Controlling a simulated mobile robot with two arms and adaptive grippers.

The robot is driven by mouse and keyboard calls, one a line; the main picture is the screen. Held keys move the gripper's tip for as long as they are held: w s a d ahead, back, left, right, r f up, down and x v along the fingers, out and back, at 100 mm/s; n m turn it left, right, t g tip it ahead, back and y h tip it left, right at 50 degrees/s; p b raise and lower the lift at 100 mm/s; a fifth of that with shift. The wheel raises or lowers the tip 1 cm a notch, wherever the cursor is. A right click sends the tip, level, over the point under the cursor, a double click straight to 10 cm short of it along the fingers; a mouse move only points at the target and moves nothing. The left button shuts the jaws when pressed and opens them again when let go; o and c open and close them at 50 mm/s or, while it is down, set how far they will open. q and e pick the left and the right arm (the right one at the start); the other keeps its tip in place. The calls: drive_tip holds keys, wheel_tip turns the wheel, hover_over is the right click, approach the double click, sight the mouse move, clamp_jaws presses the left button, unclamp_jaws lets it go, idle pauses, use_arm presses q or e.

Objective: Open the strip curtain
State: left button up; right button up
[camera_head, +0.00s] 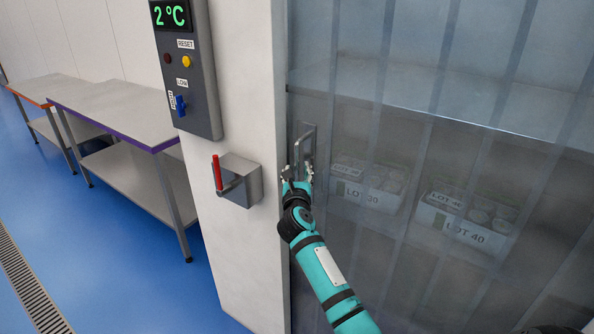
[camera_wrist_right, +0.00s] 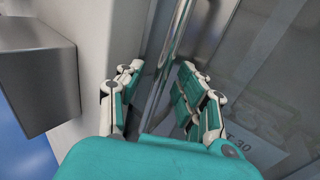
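The strip curtain (camera_head: 400,120) of clear overlapping strips hangs closed across the opening on the right. Its upright metal handle (camera_head: 309,138) is at the curtain's left edge, next to the white wall post. My right gripper (camera_head: 299,180) is at the handle's lower part. In the right wrist view, the handle's bar (camera_wrist_right: 168,65) runs between the two fingers of my right gripper (camera_wrist_right: 160,92). The fingers are apart, with a gap visible on both sides of the bar, so the gripper is open. My left gripper is out of view.
Behind the curtain, crates marked LOT 30 (camera_head: 366,190) and LOT 40 (camera_head: 464,222) are visible. A grey box with a red lever (camera_head: 239,180) sticks out of the post left of my gripper. A control panel (camera_head: 188,68) is above it. Steel tables (camera_head: 120,112) stand at left.

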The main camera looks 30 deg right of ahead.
drive_tip(key=shift+w+d, duration=0.2)
drive_tip(key=shift+w, duration=0.1)
clamp_jaws()
idle(0.5)
